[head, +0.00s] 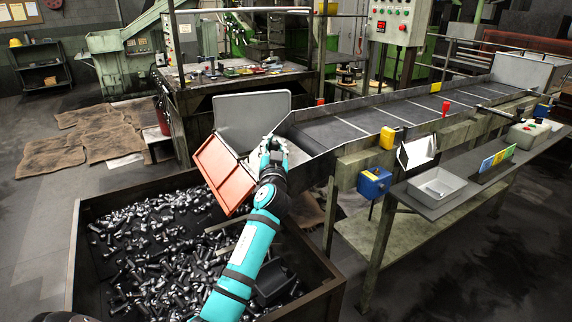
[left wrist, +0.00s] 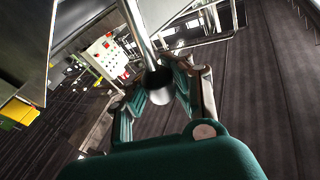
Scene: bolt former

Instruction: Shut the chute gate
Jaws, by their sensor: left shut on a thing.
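The chute gate appears to be the orange-red panel (head: 222,173) at the low end of the conveyor chute. It stands tilted over the bolt bin, in front of a grey metal plate (head: 252,115). My left gripper (head: 273,156) is at the right edge of the panel. In the left wrist view its fingers (left wrist: 168,88) are shut on a shiny round metal bar (left wrist: 141,35) with a dark end, apparently the gate's handle. The gripper hides how the bar joins the panel. My right gripper is not in view.
A bin (head: 321,294) full of loose bolts lies below the gate. The conveyor (head: 385,115) runs back to the right. A side shelf (head: 450,199) holds a grey tray (head: 435,187). A blue box (head: 374,182) is mounted near the chute. A control panel (head: 391,20) stands behind.

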